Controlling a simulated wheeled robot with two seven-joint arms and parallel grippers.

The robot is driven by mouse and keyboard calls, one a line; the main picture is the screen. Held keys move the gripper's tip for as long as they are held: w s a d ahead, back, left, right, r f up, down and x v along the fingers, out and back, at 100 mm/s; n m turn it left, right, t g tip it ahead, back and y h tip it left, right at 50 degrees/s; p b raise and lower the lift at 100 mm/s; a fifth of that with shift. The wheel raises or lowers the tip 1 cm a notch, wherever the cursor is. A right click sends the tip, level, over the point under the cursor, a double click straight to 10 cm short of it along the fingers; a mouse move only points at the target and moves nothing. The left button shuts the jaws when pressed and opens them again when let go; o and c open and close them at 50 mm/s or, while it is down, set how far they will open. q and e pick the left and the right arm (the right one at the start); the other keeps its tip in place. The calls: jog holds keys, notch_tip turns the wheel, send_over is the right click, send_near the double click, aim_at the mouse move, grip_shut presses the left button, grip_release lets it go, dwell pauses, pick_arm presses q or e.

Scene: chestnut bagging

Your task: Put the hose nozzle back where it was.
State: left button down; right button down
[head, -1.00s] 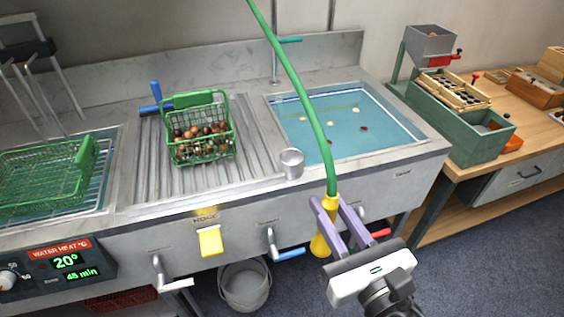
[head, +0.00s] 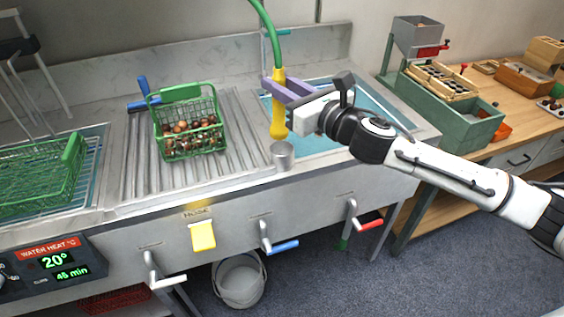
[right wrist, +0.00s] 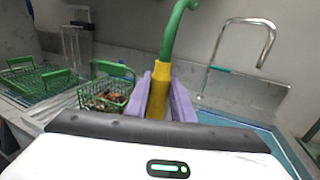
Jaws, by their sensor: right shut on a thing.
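The hose nozzle (head: 279,120) is yellow, on the end of a green hose (head: 268,22) that comes down from above. My right gripper (head: 277,88) has purple fingers and is shut on the nozzle. It holds the nozzle upright, mouth down, in front of the left side of the right basin. The nozzle (right wrist: 158,92) also shows between the fingers (right wrist: 160,90) in the right wrist view. A yellow holder (head: 202,236) under the label HOSE is on the sink's front panel, lower left of the nozzle. My left gripper is not in view.
A green basket of chestnuts (head: 187,124) stands on the ribbed drainboard (head: 245,150). Blue-handled (head: 283,247) and red-handled (head: 370,224) taps stick out in front. A bucket (head: 239,281) is on the floor.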

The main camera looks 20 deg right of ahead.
aim_at(282, 120)
jog(key=f, duration=0.1)
jog(key=f+b, duration=0.1)
jog(key=f, duration=0.3)
jog(key=shift+w+d, duration=0.3)
jog(key=shift+d, duration=0.05)
jog(key=shift+f+b, duration=0.85)
jog(key=shift+f, duration=1.45)
jog(key=c, duration=1.5)
grip_release()
jog(key=shift+f, duration=0.1)
jog(key=shift+c, duration=0.2)
